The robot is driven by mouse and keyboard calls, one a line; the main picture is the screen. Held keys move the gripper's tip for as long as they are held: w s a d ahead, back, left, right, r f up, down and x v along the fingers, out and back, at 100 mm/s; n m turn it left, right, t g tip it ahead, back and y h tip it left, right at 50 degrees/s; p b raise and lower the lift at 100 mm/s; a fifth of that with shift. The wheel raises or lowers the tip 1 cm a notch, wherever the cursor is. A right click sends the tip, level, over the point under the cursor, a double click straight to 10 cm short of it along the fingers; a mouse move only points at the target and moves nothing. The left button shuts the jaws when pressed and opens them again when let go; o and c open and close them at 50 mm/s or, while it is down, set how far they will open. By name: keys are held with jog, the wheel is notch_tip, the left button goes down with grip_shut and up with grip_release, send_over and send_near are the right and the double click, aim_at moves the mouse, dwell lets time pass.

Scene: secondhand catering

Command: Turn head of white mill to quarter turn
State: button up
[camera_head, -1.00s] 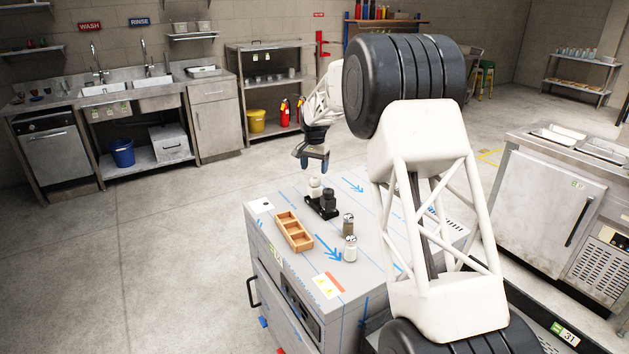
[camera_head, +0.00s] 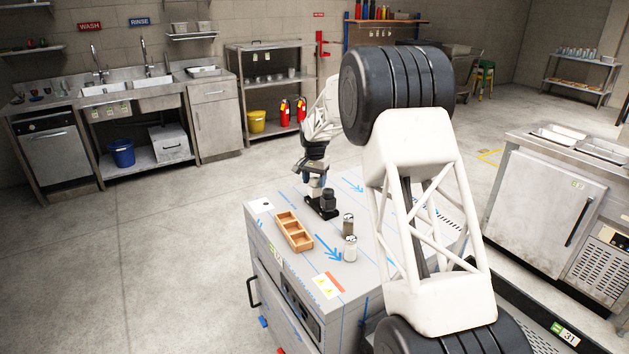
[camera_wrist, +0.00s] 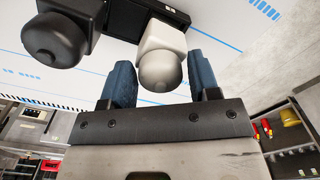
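The white mill (camera_wrist: 160,60) stands on a black base beside a black mill (camera_wrist: 57,38). In the wrist view its rounded grey-white head lies between the two blue fingers of my gripper (camera_wrist: 160,82). The fingers are open, with a gap visible on each side of the head. In the head view my gripper (camera_head: 315,186) is down over the white mill and mostly hides it. The black mill (camera_head: 328,200) stands just to its right. The head's turn angle cannot be read.
On the same worktop (camera_head: 285,265) are a wooden compartment box (camera_head: 294,232), a white-bodied shaker (camera_head: 350,249) and a darker shaker (camera_head: 348,225), all nearer the front than the mills. Blue arrows mark the worktop. Its back left area is clear.

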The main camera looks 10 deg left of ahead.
aim_at(315, 179)
jog(key=c, duration=0.6)
jog(key=shift+m, duration=0.4)
jog(key=o, duration=0.9)
jog(key=shift+r, duration=0.1)
jog(key=shift+r, duration=3.85)
